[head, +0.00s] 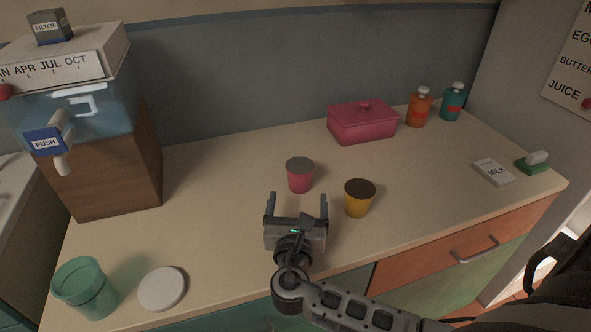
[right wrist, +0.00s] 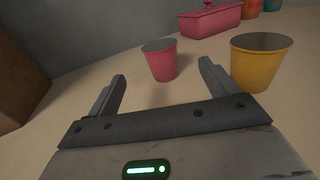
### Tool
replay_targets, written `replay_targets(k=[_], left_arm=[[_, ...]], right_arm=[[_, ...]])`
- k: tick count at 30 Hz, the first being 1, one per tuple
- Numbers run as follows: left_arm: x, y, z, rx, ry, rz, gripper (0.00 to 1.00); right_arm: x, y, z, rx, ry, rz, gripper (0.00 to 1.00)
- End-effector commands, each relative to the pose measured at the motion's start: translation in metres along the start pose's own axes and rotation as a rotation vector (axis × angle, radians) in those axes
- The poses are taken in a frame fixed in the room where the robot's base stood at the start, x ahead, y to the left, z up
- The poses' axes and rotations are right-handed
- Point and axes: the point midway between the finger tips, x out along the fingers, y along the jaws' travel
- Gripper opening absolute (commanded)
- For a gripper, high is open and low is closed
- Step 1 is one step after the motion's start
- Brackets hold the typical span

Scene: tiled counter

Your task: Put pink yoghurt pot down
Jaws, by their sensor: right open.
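The pink yoghurt pot (head: 300,178) stands upright on the counter, with a grey top. In the right wrist view the pink pot (right wrist: 161,62) stands beyond the fingertips, apart from them. My right gripper (head: 297,197) is open and empty, just in front of the pot, with its fingers pointing toward it. It also shows in the right wrist view (right wrist: 163,86). My left gripper is not in view.
A yellow pot (head: 357,202) stands close to the right of my right gripper. A pink lidded box (head: 362,124) and orange (head: 419,108) and teal (head: 453,103) bottles stand behind. A green cup (head: 84,290) and white disc (head: 162,289) are front left. The counter's left middle is clear.

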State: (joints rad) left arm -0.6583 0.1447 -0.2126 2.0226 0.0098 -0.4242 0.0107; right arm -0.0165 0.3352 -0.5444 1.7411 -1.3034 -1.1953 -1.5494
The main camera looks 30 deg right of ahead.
Motion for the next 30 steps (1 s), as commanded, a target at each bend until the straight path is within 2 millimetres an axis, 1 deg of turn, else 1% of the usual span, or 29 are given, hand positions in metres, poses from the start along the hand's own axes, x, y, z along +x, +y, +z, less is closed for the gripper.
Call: replay_targets(k=[1,3,6,9,16,21,24,27,30], left_arm=[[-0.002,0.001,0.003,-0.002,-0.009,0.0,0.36],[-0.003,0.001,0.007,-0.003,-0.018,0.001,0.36],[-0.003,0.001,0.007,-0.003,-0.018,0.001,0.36],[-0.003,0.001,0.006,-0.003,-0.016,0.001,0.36],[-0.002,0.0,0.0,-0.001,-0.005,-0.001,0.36],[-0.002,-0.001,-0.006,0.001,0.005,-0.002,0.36],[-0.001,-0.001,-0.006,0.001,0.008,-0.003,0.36],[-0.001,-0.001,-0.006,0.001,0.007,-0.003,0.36],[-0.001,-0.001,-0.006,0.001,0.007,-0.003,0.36]], right_arm=[[0.013,0.0,0.002,-0.002,-0.005,-0.002,0.86],[0.028,0.0,0.002,0.0,-0.004,-0.002,0.86],[0.048,-0.001,0.002,0.0,-0.002,-0.003,0.86],[0.061,0.0,0.001,0.001,-0.002,-0.001,0.86],[0.077,0.0,0.0,0.001,0.0,-0.001,0.86],[0.103,0.001,-0.001,0.0,-0.002,-0.003,0.86],[0.115,0.001,-0.002,0.001,-0.001,-0.001,0.86],[0.121,0.001,-0.003,0.001,0.001,0.0,0.86],[0.122,0.001,-0.003,0.002,0.002,0.001,0.86]])
